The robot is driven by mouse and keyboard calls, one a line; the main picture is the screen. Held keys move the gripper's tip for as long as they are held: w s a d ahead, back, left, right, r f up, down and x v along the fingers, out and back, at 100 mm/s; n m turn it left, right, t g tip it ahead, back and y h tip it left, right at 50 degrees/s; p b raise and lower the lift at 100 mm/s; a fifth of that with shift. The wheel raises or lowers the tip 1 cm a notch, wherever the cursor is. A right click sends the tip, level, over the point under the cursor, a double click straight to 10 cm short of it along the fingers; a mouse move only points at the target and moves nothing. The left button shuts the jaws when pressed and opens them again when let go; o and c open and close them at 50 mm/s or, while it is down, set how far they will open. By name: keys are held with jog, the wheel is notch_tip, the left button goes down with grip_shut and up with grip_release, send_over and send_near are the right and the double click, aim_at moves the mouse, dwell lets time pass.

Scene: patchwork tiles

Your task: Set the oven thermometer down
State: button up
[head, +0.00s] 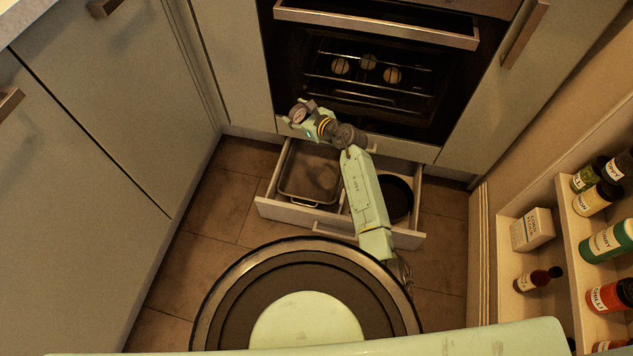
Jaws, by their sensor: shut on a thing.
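The oven thermometer (300,115) is a small round dial in the head view. My gripper (302,113) is shut on it and holds it in the air, above the back left part of an open drawer. My pale green arm reaches up to it from the right. The fingers and the lower part of the thermometer are small and partly hidden in this view, so the exact grip cannot be told.
The open drawer (284,211) holds a rectangular roasting tin (311,170) and a dark round pan (397,197). The oven (440,105) behind has several round items on its rack. A spice rack (563,212) stands at right. Tiled floor (195,215) is bare at left.

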jog(key=shift+h, duration=0.4)
jog(key=w+f+b, duration=0.1)
jog(key=w+a+f+b, duration=0.1)
jog(key=f+b, duration=0.1)
jog(key=shift+w+a+f, duration=0.1)
jog(key=shift+a+f, duration=0.05)
jog(key=shift+f, duration=0.05)
jog(key=f+b, duration=0.1)
jog(key=a+f+b, duration=0.1)
jog(key=f+b, duration=0.2)
jog(key=b, duration=0.1)
jog(key=shift+a+f, duration=0.4)
jog(key=shift+s+d+f+n+g+y+b, duration=0.4)
jog(key=shift+s+f+b, duration=1.3)
jog(key=shift+f, duration=1.9)
jog(key=shift+s+d+f+n+g+y+b, duration=0.2)
jog(key=shift+s+d+f+y+b, duration=0.6)
jog(key=shift+f+b, duration=2.15)
jog(key=shift+s+d+f+n+g+y+b, duration=0.1)
jog(key=shift+s+d+f+n+g+b, duration=0.2)
jog(key=shift+s+f+b, duration=2.6)
jog(key=w+f+p, duration=0.2)
jog(key=p, duration=0.1)
jog(key=shift+w+f, duration=0.25)
jog(key=shift+f, duration=0.15)
jog(key=shift+f+b, duration=0.3)
jog(key=shift+f, duration=0.25)
